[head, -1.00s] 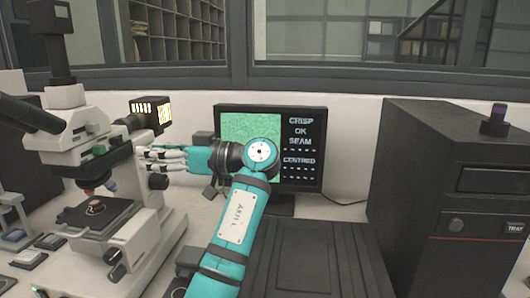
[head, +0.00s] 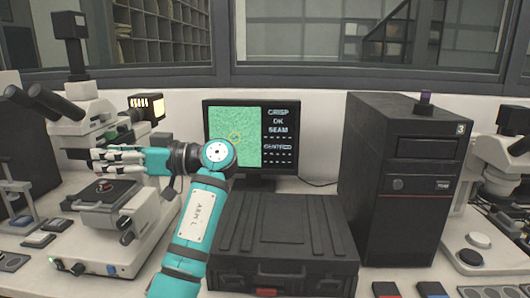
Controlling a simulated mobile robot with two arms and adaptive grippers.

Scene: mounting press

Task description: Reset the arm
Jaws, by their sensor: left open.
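My left arm, in teal, comes in from the bottom of the head view. Its gripper (head: 117,159) is open, in front of the microscope (head: 150,205) on the left. The fingers overlap the microscope's body above its stage (head: 112,196); I cannot tell whether they touch it. A small red item (head: 104,186) lies on the stage below the fingers. The monitor (head: 253,139) behind the arm shows a green picture with a yellow ring and text including "SEAM" and "CENTRED". My right gripper is not in view.
A closed black case (head: 285,236) lies on the bench right of my arm. A tall black computer tower (head: 404,175) stands behind it to the right. A second microscope (head: 503,168) is at the right edge. Small blocks (head: 38,239) lie at the left front.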

